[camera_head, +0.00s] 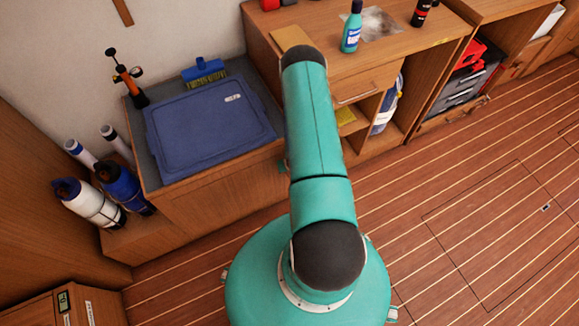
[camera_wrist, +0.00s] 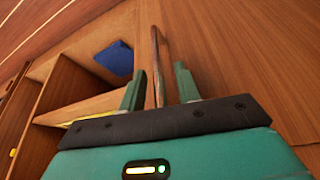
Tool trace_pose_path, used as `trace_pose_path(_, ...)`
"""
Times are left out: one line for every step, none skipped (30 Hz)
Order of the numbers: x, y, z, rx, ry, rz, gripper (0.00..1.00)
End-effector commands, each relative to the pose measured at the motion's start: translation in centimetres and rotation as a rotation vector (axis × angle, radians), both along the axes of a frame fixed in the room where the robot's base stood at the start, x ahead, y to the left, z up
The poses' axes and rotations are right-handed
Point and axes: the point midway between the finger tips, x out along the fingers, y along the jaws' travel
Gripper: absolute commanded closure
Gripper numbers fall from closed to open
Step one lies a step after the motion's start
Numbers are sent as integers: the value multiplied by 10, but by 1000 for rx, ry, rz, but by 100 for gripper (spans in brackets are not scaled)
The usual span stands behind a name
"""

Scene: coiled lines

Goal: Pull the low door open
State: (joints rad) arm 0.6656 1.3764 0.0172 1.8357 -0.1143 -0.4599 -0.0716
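In the wrist view, a plain wooden panel (camera_wrist: 235,50), which looks like the low door, fills the right side. A thin brown upright bar (camera_wrist: 155,42), apparently its handle, stands at the panel's left side. My gripper (camera_wrist: 160,68) is open, with one green finger on each side of the bar. Gaps show between the bar and both fingers, so it is not gripped. In the head view my arm covers the gripper and the low door.
Left of the panel in the wrist view is an open compartment with a shelf (camera_wrist: 85,107) and a blue thing (camera_wrist: 116,58). In the head view, a drawer (camera_head: 362,84), a blue lid (camera_head: 205,125) and bottles on the left (camera_head: 90,203) stand near my arm. The floor (camera_head: 460,210) at right is clear.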

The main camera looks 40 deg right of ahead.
Motion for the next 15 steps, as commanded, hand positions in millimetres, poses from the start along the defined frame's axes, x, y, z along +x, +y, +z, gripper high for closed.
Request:
trace_pose_path(1, -1, -4, 0, 0, 0, 67)
trace_pose_path(2, -1, -5, 0, 0, 0, 67)
trace_pose_path(2, -1, -7, 0, 0, 0, 67)
trace_pose_path(3, -1, -7, 0, 0, 0, 67)
trace_pose_path(3, -1, -8, 0, 0, 0, 67)
trace_pose_path(3, -2, -8, 0, -1, 0, 67)
trace_pose_path(3, -2, -8, 0, -1, 0, 67)
trace_pose_path(3, -2, -8, 0, -1, 0, 67)
trace_pose_path(3, -2, -8, 0, -1, 0, 67)
trace_pose_path(3, -2, -8, 0, 0, 0, 67)
trace_pose_path(3, -2, -8, 0, 0, 0, 67)
trace_pose_path(3, -2, -8, 0, 0, 0, 73)
trace_pose_path(3, -2, -8, 0, 0, 0, 79)
trace_pose_path(3, -2, -8, 0, 0, 0, 85)
trace_pose_path(3, -2, -8, 0, 0, 0, 93)
